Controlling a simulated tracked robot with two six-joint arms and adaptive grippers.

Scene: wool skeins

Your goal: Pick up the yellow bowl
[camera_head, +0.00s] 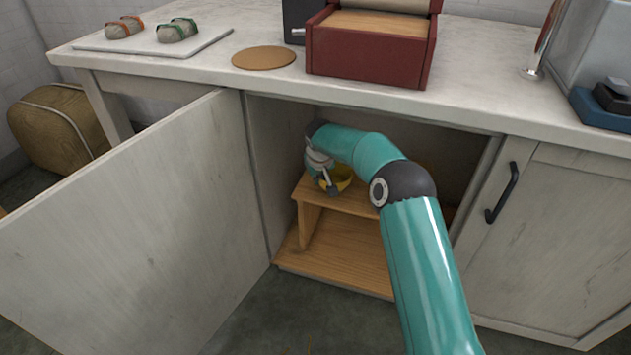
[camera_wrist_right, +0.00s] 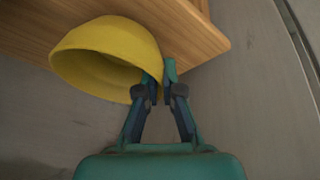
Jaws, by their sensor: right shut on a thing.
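The yellow bowl (camera_head: 341,180) is inside the open cabinet, at the left end of the wooden shelf (camera_head: 349,203), partly hidden by my right gripper (camera_head: 328,186). In the right wrist view the bowl (camera_wrist_right: 105,55) shows large beside the wooden shelf board (camera_wrist_right: 195,28). My right gripper (camera_wrist_right: 158,80) is shut on the bowl's rim, with its fingertips at the right edge of the bowl in that view. I cannot tell whether the bowl touches the shelf. My left gripper is not in view.
The cabinet's left door (camera_head: 130,225) stands wide open; the right door (camera_head: 551,240) is shut. The countertop (camera_head: 205,78) is close above my arm. On it are a red box (camera_head: 368,50), a round cork mat (camera_head: 264,58) and a white board (camera_head: 150,43) with two wool skeins.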

